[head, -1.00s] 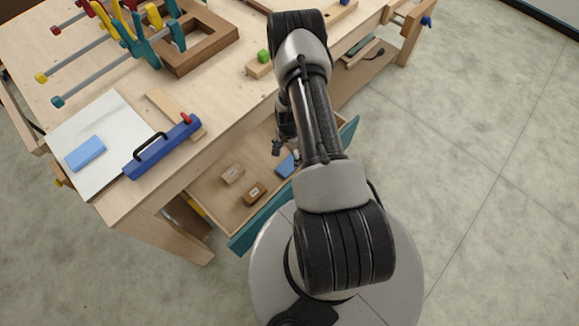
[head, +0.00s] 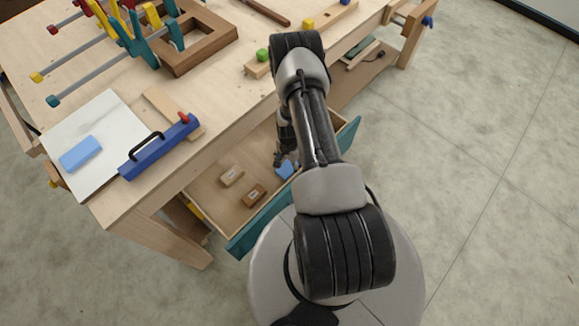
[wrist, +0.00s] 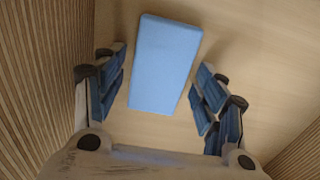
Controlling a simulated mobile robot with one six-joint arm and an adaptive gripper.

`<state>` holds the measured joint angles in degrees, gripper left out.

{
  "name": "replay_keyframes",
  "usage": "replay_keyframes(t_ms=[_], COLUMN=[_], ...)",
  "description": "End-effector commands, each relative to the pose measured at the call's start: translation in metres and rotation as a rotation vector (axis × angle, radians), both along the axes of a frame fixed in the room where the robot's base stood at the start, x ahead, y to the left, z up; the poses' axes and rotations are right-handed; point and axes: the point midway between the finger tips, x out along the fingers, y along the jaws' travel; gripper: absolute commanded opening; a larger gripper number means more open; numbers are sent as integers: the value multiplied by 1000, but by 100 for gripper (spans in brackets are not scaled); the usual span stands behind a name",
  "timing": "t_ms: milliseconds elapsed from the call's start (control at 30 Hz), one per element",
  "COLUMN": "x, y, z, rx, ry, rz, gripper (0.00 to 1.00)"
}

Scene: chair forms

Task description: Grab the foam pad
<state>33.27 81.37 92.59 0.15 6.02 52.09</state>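A blue pad (head: 286,171) lies in the open drawer (head: 213,205), close to its teal front. In the wrist view the pad (wrist: 165,62) is a plain blue slab on the drawer floor. My gripper (wrist: 160,78) is open, with one blue-padded finger on each side of the slab's near part and a gap on both sides. In the head view my gripper (head: 284,157) is small and partly hidden by my arm, low in the drawer beside the pad. A second, lighter blue block (head: 80,153) lies on a white board on the bench.
Two small wooden blocks (head: 231,175) (head: 254,195) lie in the drawer left of my gripper. Drawer walls (wrist: 40,80) rise close on both sides. On the bench are a blue tool with a black handle (head: 160,147), clamps (head: 110,50) and a wooden frame (head: 200,40).

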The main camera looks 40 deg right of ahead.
Motion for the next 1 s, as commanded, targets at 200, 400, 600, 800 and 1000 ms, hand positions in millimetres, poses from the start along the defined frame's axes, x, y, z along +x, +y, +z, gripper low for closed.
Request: replay_keyframes(t_ms=[200,400,600,800,1000], x=[0,0,0,1,1], y=[0,0,0,-1,-1], z=[0,0,1,16,57], rx=[0,0,0,-1,-2], ry=[0,0,0,-1,-3], rz=[0,0,0,0,0], gripper=[47,40,40,40,40])
